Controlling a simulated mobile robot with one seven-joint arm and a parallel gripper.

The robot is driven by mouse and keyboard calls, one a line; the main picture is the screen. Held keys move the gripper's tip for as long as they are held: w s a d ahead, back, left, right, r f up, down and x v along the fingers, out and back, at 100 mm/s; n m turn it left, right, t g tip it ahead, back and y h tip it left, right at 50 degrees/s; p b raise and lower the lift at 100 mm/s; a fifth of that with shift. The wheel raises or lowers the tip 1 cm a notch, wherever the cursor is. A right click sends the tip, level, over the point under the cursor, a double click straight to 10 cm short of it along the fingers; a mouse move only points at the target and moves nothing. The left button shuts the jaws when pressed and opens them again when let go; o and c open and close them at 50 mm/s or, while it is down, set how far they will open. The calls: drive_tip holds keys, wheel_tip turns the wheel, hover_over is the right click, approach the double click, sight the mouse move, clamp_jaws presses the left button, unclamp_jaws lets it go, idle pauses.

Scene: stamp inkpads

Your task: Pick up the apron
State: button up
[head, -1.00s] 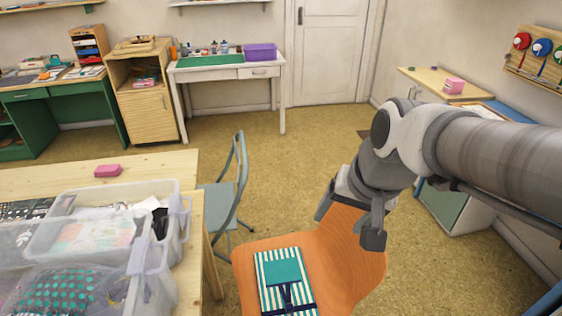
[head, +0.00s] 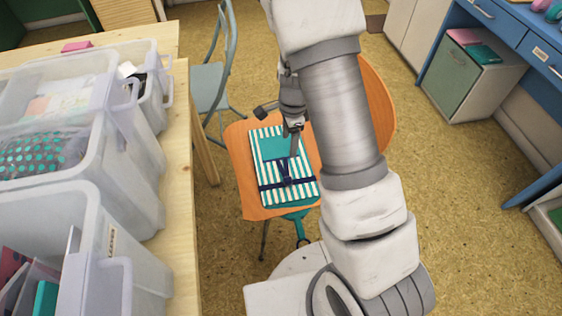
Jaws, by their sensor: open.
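The apron (head: 265,169) is a folded bundle with teal and white stripes, a teal patch and dark navy ties. It lies on the seat of an orange chair (head: 240,155). A teal strap hangs over the front edge of the seat. My gripper (head: 280,124) is open at the back edge of the apron, with one finger to the left and one reaching down near the teal patch. I cannot tell whether the fingers touch the cloth. My arm hides part of the chair and perhaps the apron's right edge.
A wooden table (head: 180,210) with clear plastic bins (head: 120,165) stands close on the left. A grey-blue folding chair (head: 208,85) is behind the orange chair. A blue desk (head: 470,35) is at the right. Floor between is free.

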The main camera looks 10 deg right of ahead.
drive_tip(key=b, duration=0.5)
hover_over(288, 179)
drive_tip(key=shift+m, duration=0.4)
drive_tip(key=f, duration=1.4)
drive_tip(key=shift+d+f, duration=0.1)
drive_tip(key=shift+d, duration=0.15)
drive_tip(key=shift+a+f+b, duration=0.15)
drive_tip(key=shift+f+b, duration=0.6)
drive_tip(key=shift+f, duration=0.8)
drive_tip(key=shift+a+f+b, duration=0.1)
drive_tip(key=shift+f+b, duration=0.65)
drive_tip(key=shift+f, duration=0.8)
drive_tip(key=shift+r, duration=0.1)
clamp_jaws()
